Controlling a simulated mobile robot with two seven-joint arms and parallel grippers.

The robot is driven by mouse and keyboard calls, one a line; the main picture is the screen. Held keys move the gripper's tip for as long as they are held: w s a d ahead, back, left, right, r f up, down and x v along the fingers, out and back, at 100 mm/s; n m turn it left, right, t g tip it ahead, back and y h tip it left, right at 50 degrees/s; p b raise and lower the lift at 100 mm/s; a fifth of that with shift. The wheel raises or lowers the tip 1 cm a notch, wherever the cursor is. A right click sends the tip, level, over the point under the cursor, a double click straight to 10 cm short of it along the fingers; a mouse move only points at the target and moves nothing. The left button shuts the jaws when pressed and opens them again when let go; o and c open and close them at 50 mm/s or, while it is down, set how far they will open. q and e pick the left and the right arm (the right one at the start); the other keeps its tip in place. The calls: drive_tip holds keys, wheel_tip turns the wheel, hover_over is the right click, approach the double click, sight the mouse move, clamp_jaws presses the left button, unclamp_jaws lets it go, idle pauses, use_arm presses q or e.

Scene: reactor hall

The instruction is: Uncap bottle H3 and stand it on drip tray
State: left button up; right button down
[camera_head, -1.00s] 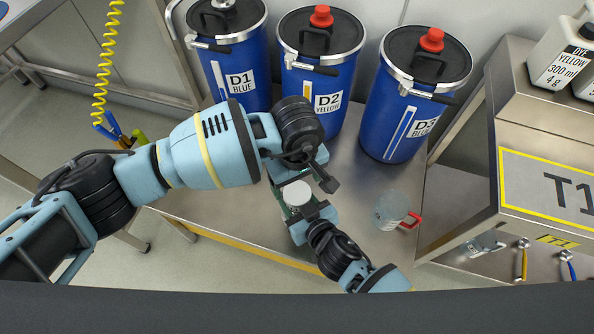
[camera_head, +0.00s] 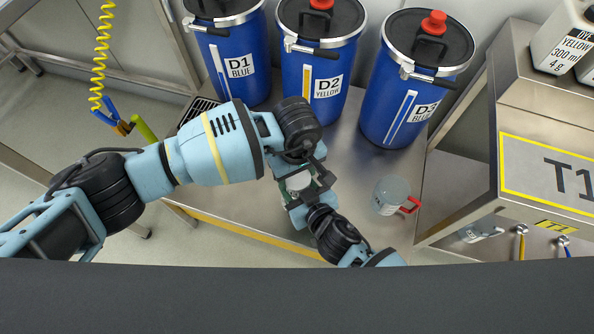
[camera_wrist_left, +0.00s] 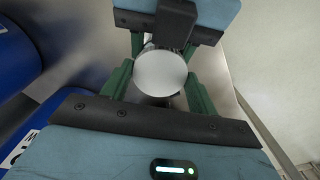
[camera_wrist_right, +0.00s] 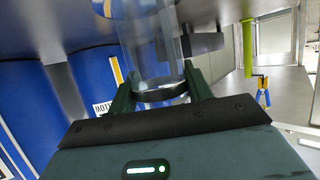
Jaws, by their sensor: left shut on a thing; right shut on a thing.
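A bottle with a round white cap (camera_head: 298,181) is held upright between my two grippers above the steel bench; no H3 label is readable. The cap also shows in the left wrist view (camera_wrist_left: 161,73), with the green fingers of my left gripper (camera_wrist_left: 160,88) shut on either side of it. My right gripper (camera_wrist_right: 160,88) is shut on the bottle; its clear body (camera_wrist_right: 150,45) shows in the right wrist view. A dark slotted grate (camera_head: 199,106), apparently the drip tray, lies at the back left of the bench, partly hidden by my left arm.
Blue drums D1 (camera_head: 238,75), D2 (camera_head: 323,85) and D3 (camera_head: 405,105) line the back. A clear jug with a red handle (camera_head: 390,193) stands right of my grippers. Steel unit T1 (camera_head: 545,165) is at the right.

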use_arm(q)
drive_tip(key=n, duration=0.5)
drive_tip(key=shift+c, duration=0.2)
drive_tip(key=n, duration=0.5)
drive_tip(key=o, duration=1.1)
drive_tip(key=shift+s+r, duration=0.1)
drive_tip(key=shift+r, duration=2.2)
drive_tip(key=shift+c, duration=0.5)
